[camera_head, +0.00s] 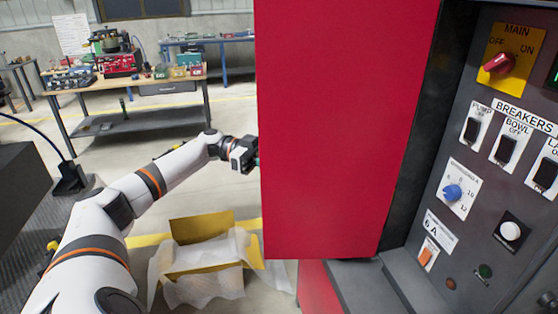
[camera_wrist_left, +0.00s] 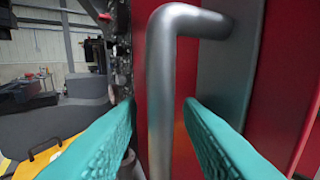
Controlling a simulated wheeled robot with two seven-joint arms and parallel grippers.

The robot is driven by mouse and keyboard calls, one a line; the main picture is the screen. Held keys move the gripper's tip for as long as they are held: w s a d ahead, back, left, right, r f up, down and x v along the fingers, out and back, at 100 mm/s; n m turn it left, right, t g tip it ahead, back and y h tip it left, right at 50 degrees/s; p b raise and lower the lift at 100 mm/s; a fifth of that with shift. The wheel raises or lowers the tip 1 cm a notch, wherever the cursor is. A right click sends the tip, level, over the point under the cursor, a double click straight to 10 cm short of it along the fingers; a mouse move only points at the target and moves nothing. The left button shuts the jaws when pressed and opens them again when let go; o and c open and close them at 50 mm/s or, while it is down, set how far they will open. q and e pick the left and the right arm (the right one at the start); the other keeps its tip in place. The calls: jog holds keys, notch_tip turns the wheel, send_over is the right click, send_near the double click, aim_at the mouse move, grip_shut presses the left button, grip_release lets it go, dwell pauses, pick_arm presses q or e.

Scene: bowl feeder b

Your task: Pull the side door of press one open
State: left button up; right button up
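A large red panel (camera_head: 345,130) of the press fills the middle of the head view. I cannot tell from it how far the side door stands open. My left gripper (camera_head: 252,155) is at the panel's left edge, its fingertips mostly hidden behind that edge. In the left wrist view, a grey bar handle (camera_wrist_left: 162,100) stands in front of a red surface (camera_wrist_left: 187,80). The two teal fingers of my left gripper (camera_wrist_left: 160,112) are on either side of the handle, with visible gaps, so they look open around it. My right gripper is not in view.
A dark control panel (camera_head: 455,235) with switches and a red knob (camera_head: 498,63) is at the right. A yellow box (camera_head: 205,228) with clear wrap lies on the floor below my left arm. Workbenches (camera_head: 135,85) stand at the back left.

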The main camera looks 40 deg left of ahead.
pick_arm(q)
jog(key=b+v, duration=0.3)
jog(key=v, duration=0.9)
dwell(0.5)
